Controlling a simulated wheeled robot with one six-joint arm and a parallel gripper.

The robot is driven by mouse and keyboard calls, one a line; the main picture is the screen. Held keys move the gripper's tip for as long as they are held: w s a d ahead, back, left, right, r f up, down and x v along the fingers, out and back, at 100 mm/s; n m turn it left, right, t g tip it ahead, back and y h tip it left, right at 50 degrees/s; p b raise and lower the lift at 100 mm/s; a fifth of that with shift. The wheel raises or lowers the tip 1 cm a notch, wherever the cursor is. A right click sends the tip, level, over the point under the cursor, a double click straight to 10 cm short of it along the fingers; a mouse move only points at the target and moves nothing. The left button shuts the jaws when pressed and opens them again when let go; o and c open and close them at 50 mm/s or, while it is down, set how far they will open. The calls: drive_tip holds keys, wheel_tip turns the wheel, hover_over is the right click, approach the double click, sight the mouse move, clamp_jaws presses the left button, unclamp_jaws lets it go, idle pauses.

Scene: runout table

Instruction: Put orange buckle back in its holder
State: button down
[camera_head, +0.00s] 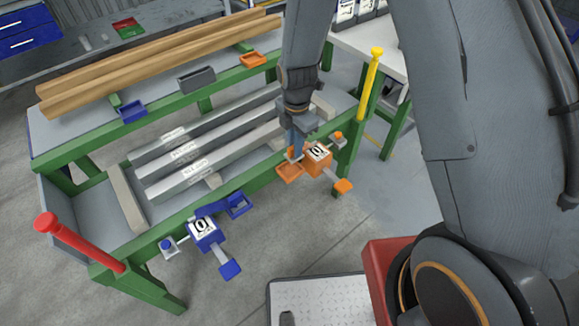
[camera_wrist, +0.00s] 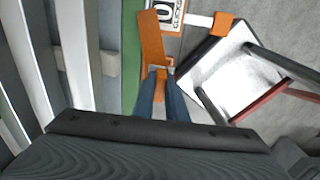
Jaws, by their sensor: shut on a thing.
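The orange unit (camera_head: 318,156), a box with a white "0" label, is on the near green rail at its right end. An open-framed orange holder (camera_head: 290,172) sits on the rail just left of it. My gripper (camera_head: 298,150) points down with its blue fingers right at this holder. In the wrist view the fingers (camera_wrist: 161,92) are closed around a small orange piece, the buckle (camera_wrist: 157,76). A flat orange strip (camera_wrist: 152,38) runs from beside the labelled box toward the fingers. The fingers hide part of the buckle; I cannot tell whether it touches the holder.
A matching blue unit (camera_head: 203,231) and blue holder (camera_head: 238,206) are farther left on the rail. Grey metal bars (camera_head: 190,161) lie behind. A yellow post (camera_head: 370,80) and a red post (camera_head: 75,240) stand at the table ends. Orange (camera_head: 253,59) and blue (camera_head: 133,111) frames sit on the far rail.

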sight(292, 146)
drive_tip(key=f, duration=0.1)
drive_tip(key=a+f, duration=0.1)
drive_tip(key=shift+s+a+f, duration=0.1)
drive_tip(key=shift+s+f, duration=0.05)
drive_tip(key=shift+f, duration=0.15)
drive_tip(key=shift+f+p, duration=0.6)
drive_tip(key=shift+f, duration=1.4)
drive_tip(key=shift+f, duration=0.1)
drive_tip(key=c, duration=1.8)
unclamp_jaws()
drive_tip(key=shift+o, duration=0.2)
wheel_tip(292, 146, up, 12)
drive_tip(key=shift+r+b, duration=0.15)
drive_tip(key=shift+b, duration=1.1)
